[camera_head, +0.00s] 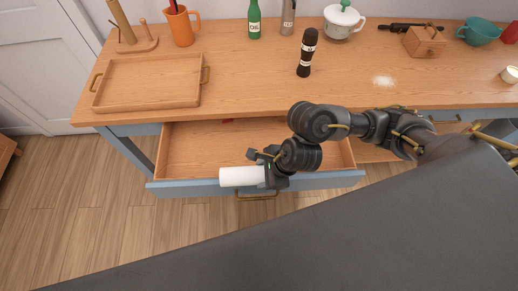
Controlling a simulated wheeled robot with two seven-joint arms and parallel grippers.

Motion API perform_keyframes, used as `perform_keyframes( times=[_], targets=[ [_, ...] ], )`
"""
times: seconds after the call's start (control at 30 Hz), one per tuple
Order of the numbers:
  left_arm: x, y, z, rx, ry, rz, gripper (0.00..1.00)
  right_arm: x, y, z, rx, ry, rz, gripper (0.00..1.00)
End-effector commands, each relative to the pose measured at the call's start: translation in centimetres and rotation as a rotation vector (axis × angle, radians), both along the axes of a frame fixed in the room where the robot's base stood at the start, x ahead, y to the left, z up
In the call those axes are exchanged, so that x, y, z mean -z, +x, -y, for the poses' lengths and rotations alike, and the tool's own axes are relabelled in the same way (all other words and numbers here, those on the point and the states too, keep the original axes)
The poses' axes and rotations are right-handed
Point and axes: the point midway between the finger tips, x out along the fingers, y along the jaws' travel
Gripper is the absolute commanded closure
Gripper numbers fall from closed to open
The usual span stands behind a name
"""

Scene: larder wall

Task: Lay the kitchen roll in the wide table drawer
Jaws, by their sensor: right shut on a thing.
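The white kitchen roll (242,176) lies sideways at the front edge of the open wide table drawer (190,148). My right gripper (266,172) is shut on the right end of the roll. The roll overlaps the drawer's blue front panel (320,181) in the picture; I cannot tell how high above it the roll is. My right arm reaches in from the right and hides part of the drawer's inside. A small red thing (227,121) shows at the back of the drawer. My left gripper is not in view.
The wooden table (240,94) stands behind the drawer. On it are a wooden tray (150,82), an orange mug (181,27), a green bottle (254,20), a dark pepper mill (306,53), a white lidded pot (342,22) and a wooden box (424,42). The left part of the drawer looks clear.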

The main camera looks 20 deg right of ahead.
Motion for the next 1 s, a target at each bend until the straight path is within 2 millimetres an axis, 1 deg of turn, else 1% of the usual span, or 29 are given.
perform_keyframes(
  times=[0.03,0.2,0.23,0.27,0.3,0.4,0.47,0.6,0.83,0.9,1.0],
  targets=[
    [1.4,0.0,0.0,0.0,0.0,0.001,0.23,1.4,1.1,0.4,0.01,0.0,-0.004,0.71],
    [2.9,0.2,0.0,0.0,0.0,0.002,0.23,3.2,5.4,1.7,0.009,0.001,-0.006,0.71],
    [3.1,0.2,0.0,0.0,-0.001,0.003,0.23,3.6,6.1,2.0,0.009,0.001,-0.007,0.71],
    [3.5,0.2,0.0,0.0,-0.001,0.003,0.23,4.2,6.7,2.2,0.009,0.002,-0.008,0.71],
    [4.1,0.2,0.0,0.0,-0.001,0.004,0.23,5.2,7.2,2.3,0.008,0.003,-0.01,0.71],
    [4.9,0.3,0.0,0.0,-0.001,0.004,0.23,6.8,8.7,2.7,0.006,0.004,-0.007,0.71],
    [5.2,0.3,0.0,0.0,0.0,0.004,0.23,7.5,9.3,2.9,0.005,0.003,-0.007,0.71],
    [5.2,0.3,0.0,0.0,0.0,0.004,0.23,8.2,10.3,3.3,0.001,0.001,-0.003,0.71],
    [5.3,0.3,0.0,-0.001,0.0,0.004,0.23,8.7,10.7,3.4,0.0,0.0,-0.003,0.71],
    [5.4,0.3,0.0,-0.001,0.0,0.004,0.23,9.6,11.0,3.5,0.001,0.001,-0.007,0.71],
    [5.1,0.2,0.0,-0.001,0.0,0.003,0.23,10.9,10.9,3.5,0.002,0.001,-0.007,0.71]
  ],
)
